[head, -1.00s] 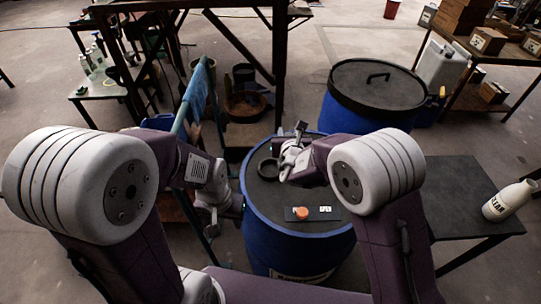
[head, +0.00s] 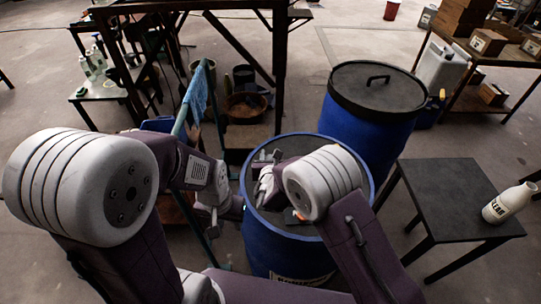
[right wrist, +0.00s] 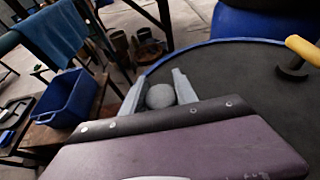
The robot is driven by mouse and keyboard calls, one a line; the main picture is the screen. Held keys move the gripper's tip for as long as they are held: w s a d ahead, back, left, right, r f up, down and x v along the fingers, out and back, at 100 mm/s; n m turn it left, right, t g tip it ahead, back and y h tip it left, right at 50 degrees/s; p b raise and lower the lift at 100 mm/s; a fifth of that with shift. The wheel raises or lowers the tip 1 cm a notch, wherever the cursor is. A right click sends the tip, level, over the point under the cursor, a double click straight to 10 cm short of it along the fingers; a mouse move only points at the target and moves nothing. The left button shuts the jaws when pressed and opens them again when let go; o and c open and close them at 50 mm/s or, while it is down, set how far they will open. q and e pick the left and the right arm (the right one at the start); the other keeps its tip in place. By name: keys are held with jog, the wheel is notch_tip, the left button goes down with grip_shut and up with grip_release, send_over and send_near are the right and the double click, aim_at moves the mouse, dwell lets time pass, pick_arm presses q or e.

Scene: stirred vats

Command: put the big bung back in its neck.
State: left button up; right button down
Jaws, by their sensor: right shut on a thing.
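The blue drum (head: 262,240) stands in the middle of the head view, with a dark top (right wrist: 235,75) inside a blue rim. My right gripper (right wrist: 160,92) is shut on a grey rounded thing (right wrist: 160,96), which looks like the big bung. In the head view my right gripper (head: 264,186) is over the left part of the drum top, and my arm covers much of that top. I cannot make out the neck, nor whether the bung touches anything. My left gripper (head: 220,205) is beside the drum's left side; its fingers are unclear.
A second blue drum with a black lid (head: 377,88) stands behind. A dark table (head: 445,205) at the right bears a white bottle (head: 510,203). A yellow-handled thing (right wrist: 303,50) stands on the drum top. A blue crate (right wrist: 67,102) shows left in the right wrist view.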

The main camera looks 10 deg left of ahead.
jog(key=shift+f+b, duration=0.5)
jog(key=c, duration=1)
grip_release()
jog(key=shift+r, duration=0.1)
jog(key=shift+o, duration=0.2)
jog(key=shift+r, duration=0.1)
jog(key=shift+r+p, duration=0.35)
jog(key=shift+p, duration=0.3)
jog(key=shift+s+r, duration=0.2)
jog(key=shift+s, duration=0.05)
jog(key=v, duration=1.1)
jog(key=shift+s, duration=0.2)
jog(key=shift+d, duration=0.15)
